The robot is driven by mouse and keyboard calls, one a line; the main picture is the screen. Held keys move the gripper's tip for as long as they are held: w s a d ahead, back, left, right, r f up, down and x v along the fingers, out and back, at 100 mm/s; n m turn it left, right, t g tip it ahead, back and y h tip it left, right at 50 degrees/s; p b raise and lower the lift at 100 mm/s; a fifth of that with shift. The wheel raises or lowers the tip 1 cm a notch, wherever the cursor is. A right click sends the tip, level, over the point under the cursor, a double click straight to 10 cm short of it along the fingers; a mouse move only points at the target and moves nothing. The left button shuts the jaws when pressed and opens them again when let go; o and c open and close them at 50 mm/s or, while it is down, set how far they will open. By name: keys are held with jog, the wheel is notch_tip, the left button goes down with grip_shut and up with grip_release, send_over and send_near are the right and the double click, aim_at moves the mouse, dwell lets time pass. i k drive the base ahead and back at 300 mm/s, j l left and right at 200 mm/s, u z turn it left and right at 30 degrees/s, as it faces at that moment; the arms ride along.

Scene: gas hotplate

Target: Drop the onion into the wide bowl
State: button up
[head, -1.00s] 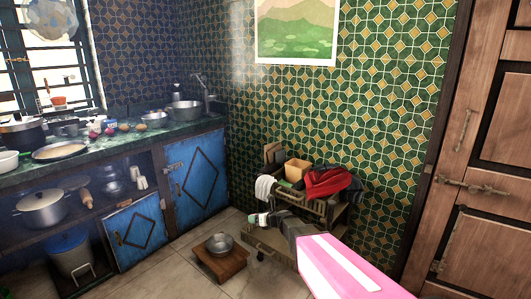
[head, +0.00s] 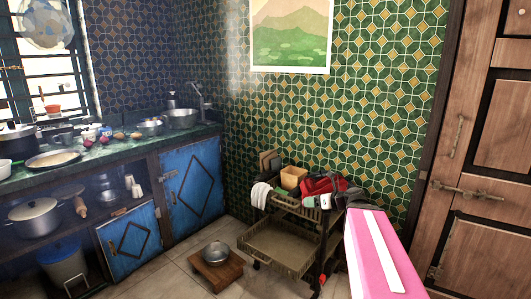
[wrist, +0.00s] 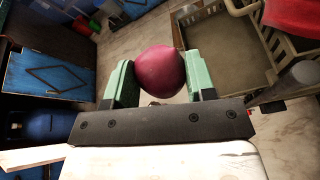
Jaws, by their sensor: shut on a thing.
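The onion (wrist: 160,71) is round and dark purple-red. In the wrist view it sits between the two green fingers of my gripper (wrist: 156,82), which is shut on it. In the head view my gripper (head: 322,203) is in front of the shelf rack's upper level; the onion is hard to make out there. Several metal bowls show: one on the low wooden stool (head: 216,270), the stool bowl (head: 216,254), and two on the counter, a smaller bowl (head: 150,127) and a larger bowl (head: 181,119). I cannot tell for certain which is the wide bowl.
The wooden rack (head: 275,245) holds a red cloth (head: 316,184) and a tan box (head: 293,177). The counter (head: 105,150) carries a shallow pan (head: 54,159), pots and small vegetables. Blue cabinets (head: 193,185) stand below. Floor is open around the stool.

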aim_at(215, 258)
jog(key=i+u, duration=0.15)
jog(key=u, duration=0.3)
jog(key=i+j+u, duration=0.1)
jog(key=u, duration=0.35)
jog(key=i+u, duration=0.2)
jog(key=u, duration=0.25)
jog(key=i+l, duration=0.2)
